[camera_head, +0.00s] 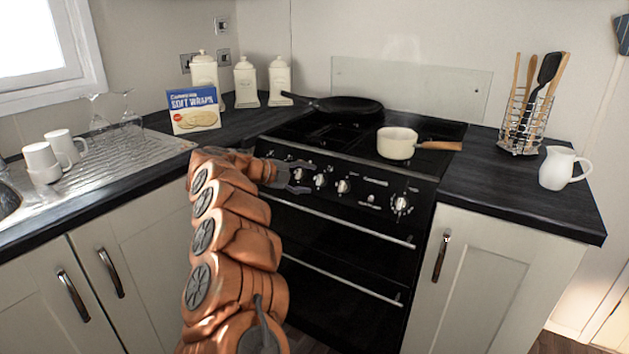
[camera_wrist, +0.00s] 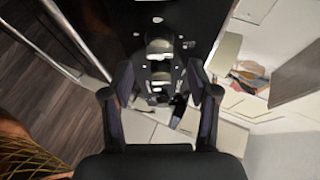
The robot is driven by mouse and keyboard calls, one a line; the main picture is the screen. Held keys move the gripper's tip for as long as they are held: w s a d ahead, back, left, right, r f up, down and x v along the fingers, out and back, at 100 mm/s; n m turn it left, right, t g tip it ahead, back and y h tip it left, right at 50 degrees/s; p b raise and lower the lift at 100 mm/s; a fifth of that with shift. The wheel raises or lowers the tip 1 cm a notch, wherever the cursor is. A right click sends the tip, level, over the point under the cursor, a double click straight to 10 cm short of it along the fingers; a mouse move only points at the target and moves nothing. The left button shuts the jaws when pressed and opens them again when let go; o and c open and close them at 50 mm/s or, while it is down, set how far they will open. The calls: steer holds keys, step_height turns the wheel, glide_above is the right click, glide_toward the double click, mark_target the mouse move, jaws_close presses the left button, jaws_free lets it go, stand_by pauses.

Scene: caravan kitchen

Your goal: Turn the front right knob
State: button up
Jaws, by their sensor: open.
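The black stove (camera_head: 330,240) has a row of silver knobs along its front panel. The rightmost knob (camera_head: 401,205) stands apart from the others and is fully visible in the head view. Another knob (camera_head: 343,187) and a knob to its left (camera_head: 320,181) are nearer my gripper (camera_head: 306,181). My gripper is open and empty at the left part of the panel, covering some of the knobs there. In the wrist view, two silver knobs, one at the upper middle (camera_wrist: 160,46) and one lower (camera_wrist: 160,77), show between the open fingers. I cannot tell whether a finger touches a knob.
A cream saucepan (camera_head: 396,144) and a black frying pan (camera_head: 345,108) sit on the hob. A utensil rack (camera_head: 521,128) and white jug (camera_head: 560,168) stand on the right counter. A cabinet handle (camera_head: 441,256) sticks out at right. Oven handles (camera_head: 340,225) cross the stove front.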

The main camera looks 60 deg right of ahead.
steer(key=v, duration=0.8)
steer(key=shift+f, duration=0.1)
